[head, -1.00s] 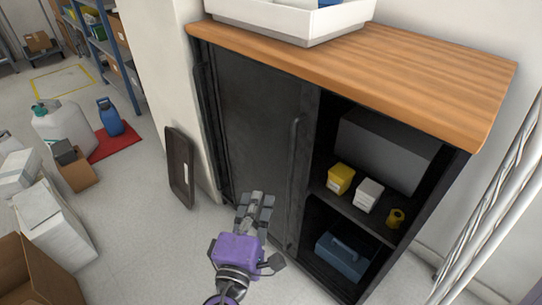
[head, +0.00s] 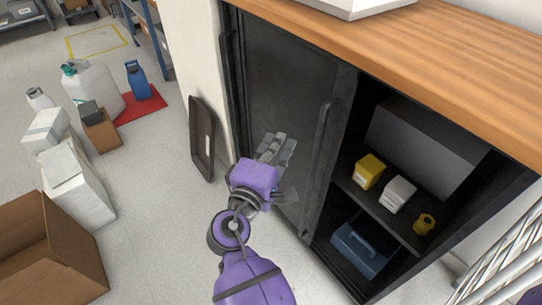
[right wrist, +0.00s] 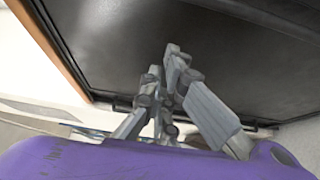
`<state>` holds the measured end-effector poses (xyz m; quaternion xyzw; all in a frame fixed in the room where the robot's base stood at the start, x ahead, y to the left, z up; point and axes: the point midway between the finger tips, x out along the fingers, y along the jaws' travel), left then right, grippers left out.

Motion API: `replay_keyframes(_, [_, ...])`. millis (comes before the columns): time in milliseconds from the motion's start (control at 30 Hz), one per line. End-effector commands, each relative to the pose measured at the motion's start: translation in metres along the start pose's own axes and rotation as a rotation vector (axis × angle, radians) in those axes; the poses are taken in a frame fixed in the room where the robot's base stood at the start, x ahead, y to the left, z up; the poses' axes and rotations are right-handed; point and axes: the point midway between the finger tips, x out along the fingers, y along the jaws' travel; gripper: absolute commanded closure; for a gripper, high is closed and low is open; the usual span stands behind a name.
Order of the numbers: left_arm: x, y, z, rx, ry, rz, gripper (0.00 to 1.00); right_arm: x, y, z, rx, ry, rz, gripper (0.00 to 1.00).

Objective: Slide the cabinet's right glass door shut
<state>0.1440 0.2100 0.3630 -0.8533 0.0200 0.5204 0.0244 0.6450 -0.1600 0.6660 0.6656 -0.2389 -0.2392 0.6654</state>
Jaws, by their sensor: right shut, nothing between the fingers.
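The dark cabinet (head: 345,215) stands under a wooden top, its left half covered and its right half open. The dark glass door (head: 290,85) is at the left, with a long vertical handle (head: 322,165) near its right edge. A second handle (head: 229,65) is at the far left edge. My right gripper (head: 279,142) is shut and empty in front of the dark panel, left of the nearer handle. In the right wrist view its closed fingers (right wrist: 174,55) point at the dark panel; I cannot tell whether they touch it. My left gripper is not in view.
The open shelves hold a yellow box (head: 368,171), a white box (head: 398,194), a yellow roll (head: 424,224) and a blue case (head: 360,250). A dark tray (head: 202,140) leans on the wall. Cardboard boxes (head: 60,250) stand at left; floor between is clear.

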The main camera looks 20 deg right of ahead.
Motion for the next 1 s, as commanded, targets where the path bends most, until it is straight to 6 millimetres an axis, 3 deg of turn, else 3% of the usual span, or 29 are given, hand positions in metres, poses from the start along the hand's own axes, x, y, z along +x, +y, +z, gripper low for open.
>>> replay_keyframes(133, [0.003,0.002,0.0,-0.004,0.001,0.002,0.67,0.025,0.0,0.001,0.001,-0.001,0.001,1.0])
replay_keyframes(433, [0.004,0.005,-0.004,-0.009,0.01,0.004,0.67,0.01,-0.001,0.035,0.0,0.0,-0.002,1.0])
replay_keyframes(1000, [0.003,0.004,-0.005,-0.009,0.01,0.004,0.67,0.011,0.0,0.04,-0.001,0.001,0.0,1.0])
